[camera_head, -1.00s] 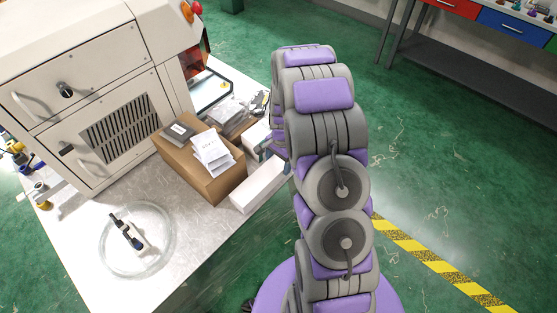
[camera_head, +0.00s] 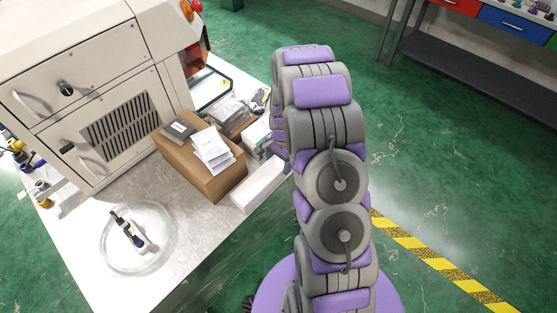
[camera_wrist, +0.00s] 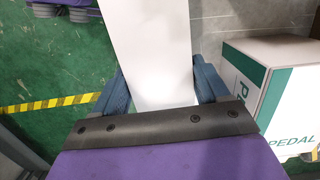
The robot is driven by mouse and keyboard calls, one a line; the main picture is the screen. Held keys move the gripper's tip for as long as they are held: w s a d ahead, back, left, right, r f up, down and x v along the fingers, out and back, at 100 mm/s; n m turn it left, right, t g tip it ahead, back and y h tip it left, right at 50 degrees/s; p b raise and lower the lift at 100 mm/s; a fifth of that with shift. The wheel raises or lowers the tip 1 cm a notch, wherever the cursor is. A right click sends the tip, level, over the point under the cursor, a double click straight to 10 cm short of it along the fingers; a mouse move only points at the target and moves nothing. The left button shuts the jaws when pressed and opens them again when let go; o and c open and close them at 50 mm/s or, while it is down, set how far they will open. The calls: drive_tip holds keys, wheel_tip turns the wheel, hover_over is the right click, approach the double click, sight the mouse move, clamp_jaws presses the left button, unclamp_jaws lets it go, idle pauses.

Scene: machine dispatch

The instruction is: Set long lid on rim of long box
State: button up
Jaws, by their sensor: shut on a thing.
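My gripper (camera_wrist: 160,82) is shut on a long white flat-faced piece (camera_wrist: 152,38), which looks like the long lid. Its blue-grey fingers press on both sides of it, and the piece runs out of the top of the wrist view. In the head view a long white piece (camera_head: 259,188) lies along the table's right edge, beside the cardboard box, close to my gripper (camera_head: 272,151). My arm hides part of that area. I cannot tell lid from long box there, or whether they touch.
A cardboard box (camera_head: 198,172) with papers on top stands left of the white piece. A white and green box marked PEDAL (camera_wrist: 270,85) is at the right in the wrist view. A large machine (camera_head: 95,90) stands behind.

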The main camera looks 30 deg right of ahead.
drive_tip(key=o, duration=1)
drive_tip(key=shift+o, duration=0.2)
wheel_tip(320, 180, up, 17)
drive_tip(key=d+p, duration=0.2)
drive_tip(key=p, duration=0.1)
drive_tip(key=s+a+r+n, duration=0.7)
drive_tip(key=s+a+r, duration=0.55)
drive_tip(key=s, duration=0.25)
drive_tip(key=s+a+r+n, duration=0.1)
drive_tip(key=s+a+n, duration=0.1)
drive_tip(key=s, duration=0.6)
drive_tip(key=s+a+r+n+g+h, duration=0.1)
drive_tip(key=s+n, duration=0.4)
drive_tip(key=s, duration=0.4)
drive_tip(key=shift+a+r, duration=0.15)
drive_tip(key=shift+a, duration=0.2)
